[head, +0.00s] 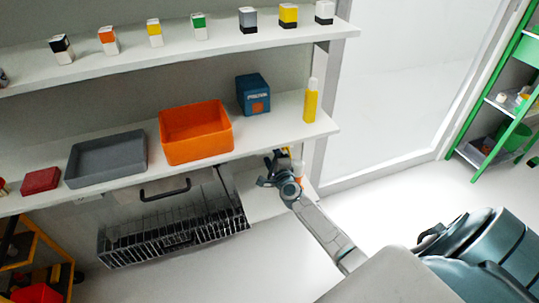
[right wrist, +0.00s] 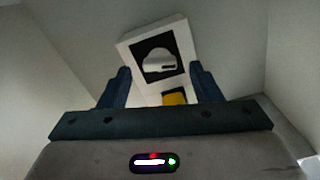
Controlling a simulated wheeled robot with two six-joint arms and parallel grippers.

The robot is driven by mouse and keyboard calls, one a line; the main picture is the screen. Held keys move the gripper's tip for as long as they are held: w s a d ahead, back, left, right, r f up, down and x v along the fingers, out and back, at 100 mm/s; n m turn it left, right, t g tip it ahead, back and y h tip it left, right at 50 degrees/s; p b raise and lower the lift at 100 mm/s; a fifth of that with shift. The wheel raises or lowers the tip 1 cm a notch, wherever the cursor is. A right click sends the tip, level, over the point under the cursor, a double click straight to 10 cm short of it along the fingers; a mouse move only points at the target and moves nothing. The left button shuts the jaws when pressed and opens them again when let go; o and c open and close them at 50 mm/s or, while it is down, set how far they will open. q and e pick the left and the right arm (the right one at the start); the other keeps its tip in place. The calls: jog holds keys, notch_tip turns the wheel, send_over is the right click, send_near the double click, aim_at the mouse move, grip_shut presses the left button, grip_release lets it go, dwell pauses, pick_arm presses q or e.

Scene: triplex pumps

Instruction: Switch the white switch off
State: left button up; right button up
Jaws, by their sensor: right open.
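In the right wrist view, a white switch plate (right wrist: 133,46) with a black square panel and a white-grey knob (right wrist: 160,64) stands straight ahead, tilted in the picture. My right gripper (right wrist: 161,76) is open, with its two dark blue fingers on either side of the plate's lower part. I cannot tell whether the fingers touch it. A yellow patch (right wrist: 174,99) shows below the black panel, partly hidden by the gripper body. In the head view my right gripper (head: 279,172) is just below the lower shelf's edge, and the switch cannot be made out clearly there. My left gripper is not in view.
The lower shelf (head: 290,124) overhangs close to my right gripper and carries an orange bin (head: 195,132), a grey tray (head: 106,158), a blue box (head: 253,94) and a yellow bottle (head: 311,101). A wire basket (head: 173,237) is to the gripper's left. The floor on the right is open.

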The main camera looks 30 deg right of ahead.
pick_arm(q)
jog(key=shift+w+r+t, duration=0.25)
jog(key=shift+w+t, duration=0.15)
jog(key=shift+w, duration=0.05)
pick_arm(e)
jog(key=shift+x, duration=0.8)
jog(key=c, duration=1)
jog(key=shift+r+n+p, duration=0.1)
jog(key=shift+n+p, duration=0.3)
jog(key=shift+n, duration=0.4)
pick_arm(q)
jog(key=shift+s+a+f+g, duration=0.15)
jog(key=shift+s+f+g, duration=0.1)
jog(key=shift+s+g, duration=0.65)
pick_arm(e)
jog(key=shift+n, duration=0.8)
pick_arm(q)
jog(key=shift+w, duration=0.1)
pick_arm(e)
jog(key=o, duration=1)
jog(key=shift+s, duration=0.1)
